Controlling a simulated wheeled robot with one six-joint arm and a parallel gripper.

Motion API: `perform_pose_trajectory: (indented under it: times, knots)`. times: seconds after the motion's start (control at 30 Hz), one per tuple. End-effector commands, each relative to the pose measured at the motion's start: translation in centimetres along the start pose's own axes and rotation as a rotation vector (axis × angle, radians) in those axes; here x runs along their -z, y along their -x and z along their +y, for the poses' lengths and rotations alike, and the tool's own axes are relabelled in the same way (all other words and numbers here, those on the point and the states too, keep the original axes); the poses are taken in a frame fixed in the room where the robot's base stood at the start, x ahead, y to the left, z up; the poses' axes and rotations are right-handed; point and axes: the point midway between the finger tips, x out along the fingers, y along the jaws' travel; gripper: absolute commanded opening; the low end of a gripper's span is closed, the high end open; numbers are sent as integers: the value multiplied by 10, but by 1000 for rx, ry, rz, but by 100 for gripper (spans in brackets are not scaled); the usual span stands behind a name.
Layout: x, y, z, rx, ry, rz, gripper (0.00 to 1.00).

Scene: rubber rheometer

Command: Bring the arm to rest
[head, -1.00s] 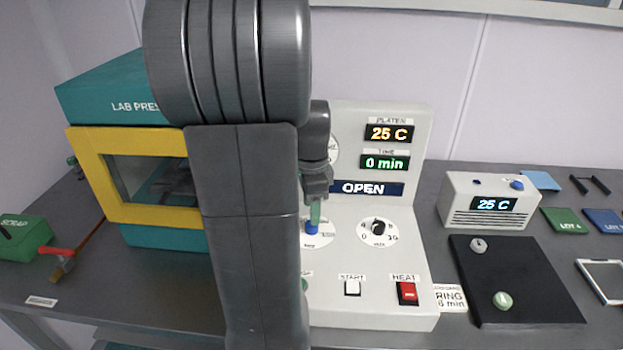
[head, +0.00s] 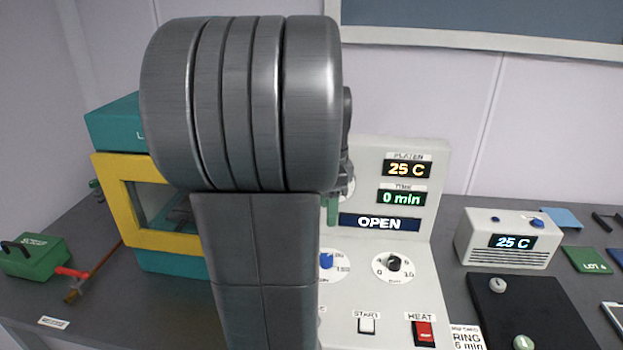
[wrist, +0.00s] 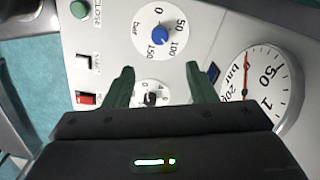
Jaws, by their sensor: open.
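My gripper (wrist: 160,88) shows in the wrist view with its two green fingers apart and nothing between them. It faces the press control panel, near the blue bar knob (wrist: 160,34) and the black minute dial (wrist: 152,98), without visible contact. In the head view my arm covers most of the gripper; only a green finger end shows beside the panel (head: 432,260). The blue knob (head: 327,260) is partly beside my arm. The panel's displays read 25 C (head: 407,169), 0 min (head: 401,198) and OPEN (head: 380,223).
The teal and yellow lab press (head: 118,205) stands behind my arm at left, partly hidden. A green scrap box (head: 38,262) lies at far left. A white 25 C unit (head: 507,240), a black plate (head: 530,315) and a green lot card (head: 587,260) lie at right.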

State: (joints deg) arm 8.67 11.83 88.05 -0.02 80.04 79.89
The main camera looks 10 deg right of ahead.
Motion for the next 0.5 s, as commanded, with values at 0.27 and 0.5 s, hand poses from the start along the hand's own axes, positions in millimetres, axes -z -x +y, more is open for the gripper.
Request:
perform_pose_trajectory:
  times: [0.27,0.5]
  knots:
    - [0,-41,1,-6,0,-1,51]
    - [0,-90,1,-7,0,-2,51]
